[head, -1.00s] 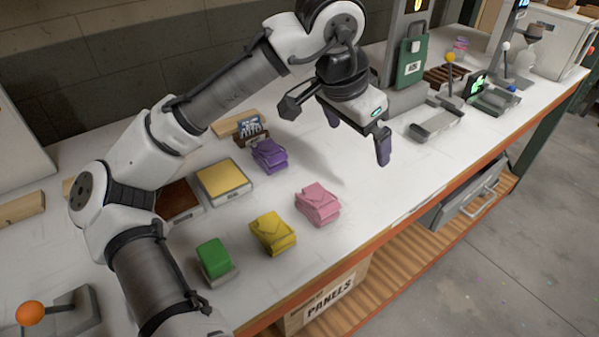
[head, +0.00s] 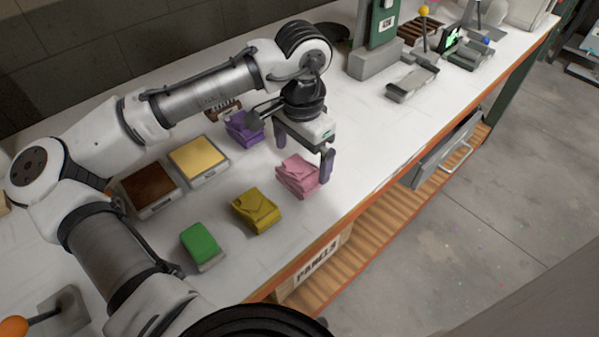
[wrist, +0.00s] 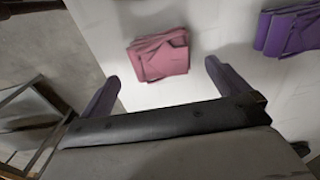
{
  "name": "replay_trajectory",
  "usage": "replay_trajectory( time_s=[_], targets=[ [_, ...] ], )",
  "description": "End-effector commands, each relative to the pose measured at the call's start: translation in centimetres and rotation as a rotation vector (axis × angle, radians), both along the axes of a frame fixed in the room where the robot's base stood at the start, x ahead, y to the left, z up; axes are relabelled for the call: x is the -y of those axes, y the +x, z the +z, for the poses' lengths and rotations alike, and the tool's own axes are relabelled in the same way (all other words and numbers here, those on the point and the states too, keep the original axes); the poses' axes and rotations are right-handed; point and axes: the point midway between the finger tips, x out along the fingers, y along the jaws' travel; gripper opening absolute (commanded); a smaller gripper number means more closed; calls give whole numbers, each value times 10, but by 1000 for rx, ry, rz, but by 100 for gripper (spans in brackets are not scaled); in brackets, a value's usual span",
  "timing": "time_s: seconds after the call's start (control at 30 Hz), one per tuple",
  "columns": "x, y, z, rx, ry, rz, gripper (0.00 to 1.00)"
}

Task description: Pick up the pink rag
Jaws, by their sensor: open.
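The pink rag (head: 297,176) is a folded stack lying on the white worktop near its front edge. It also shows in the wrist view (wrist: 160,56), ahead of my fingers and roughly between their lines. My gripper (head: 303,158) is open and empty, its purple fingers pointing down, just above and behind the rag in the head view. In the wrist view my two fingertips (wrist: 162,75) are spread wide, with nothing between them. I cannot tell the exact height of the fingers over the rag.
A purple rag (head: 243,128) lies behind left of the pink one, a yellow rag (head: 256,210) to its front left. A green block (head: 200,242) and yellow and brown pads are further left. Levered devices (head: 412,82) stand to the right. The worktop between is clear.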

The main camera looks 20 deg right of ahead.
Motion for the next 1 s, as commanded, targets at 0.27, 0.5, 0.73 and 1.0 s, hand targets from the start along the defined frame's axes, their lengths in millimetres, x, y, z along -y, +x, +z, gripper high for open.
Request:
replay_trajectory(
  time_s=[0.27,0.5,0.73,1.0],
  targets=[
    [-5,0,-37,-1,1,-1,100],
    [-4,0,-44,0,0,-1,100],
    [-4,0,-44,0,0,-1,79],
    [-4,0,-43,0,0,-1,54]
  ],
)
